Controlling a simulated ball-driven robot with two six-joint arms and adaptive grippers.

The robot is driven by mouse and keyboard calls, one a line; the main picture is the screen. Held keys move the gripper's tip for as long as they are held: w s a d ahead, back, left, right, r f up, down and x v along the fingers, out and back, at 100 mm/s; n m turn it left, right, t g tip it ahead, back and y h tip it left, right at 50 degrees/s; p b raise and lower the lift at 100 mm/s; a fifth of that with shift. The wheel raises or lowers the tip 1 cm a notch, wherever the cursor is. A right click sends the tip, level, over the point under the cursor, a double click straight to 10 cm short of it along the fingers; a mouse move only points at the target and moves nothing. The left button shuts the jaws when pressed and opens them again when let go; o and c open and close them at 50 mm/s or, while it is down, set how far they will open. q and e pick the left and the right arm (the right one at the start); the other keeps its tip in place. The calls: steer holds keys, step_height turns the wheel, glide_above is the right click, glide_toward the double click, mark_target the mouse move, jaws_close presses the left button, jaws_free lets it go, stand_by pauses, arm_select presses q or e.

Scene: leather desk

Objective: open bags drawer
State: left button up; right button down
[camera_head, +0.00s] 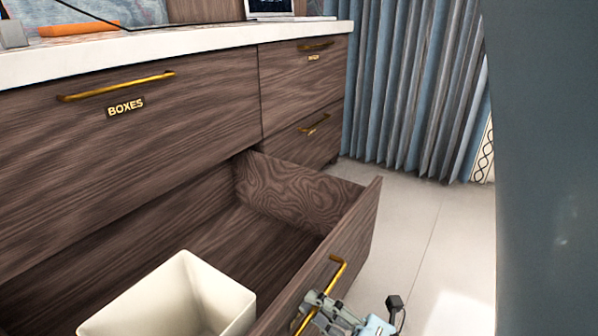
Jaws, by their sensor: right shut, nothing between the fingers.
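A lower wooden drawer (360,228) stands pulled out below the drawer labelled BOXES (125,107). No label shows on the open drawer's front, so I cannot tell whether it is the bags drawer. Its gold handle (338,268) is on the outer face, partly covered by my right gripper (314,300). That gripper is shut and empty at the handle; I cannot tell whether it touches it. A cream square bin (170,290) sits inside the open drawer, cut off by the bottom edge. My left gripper is out of view.
Two closed drawers with gold handles, an upper one (290,85) and a lower one (290,142), are at the right. A white top (200,38) holds an orange object (78,29). Blue curtains (410,90) hang behind. Tiled floor (415,215) is clear beyond the open drawer.

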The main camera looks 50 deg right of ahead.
steer(key=shift+v, duration=1.15)
steer(key=shift+r, duration=0.1)
steer(key=c, duration=1.4)
jaws_free()
steer(key=v, duration=1.2)
steer(key=shift+r, duration=0.1)
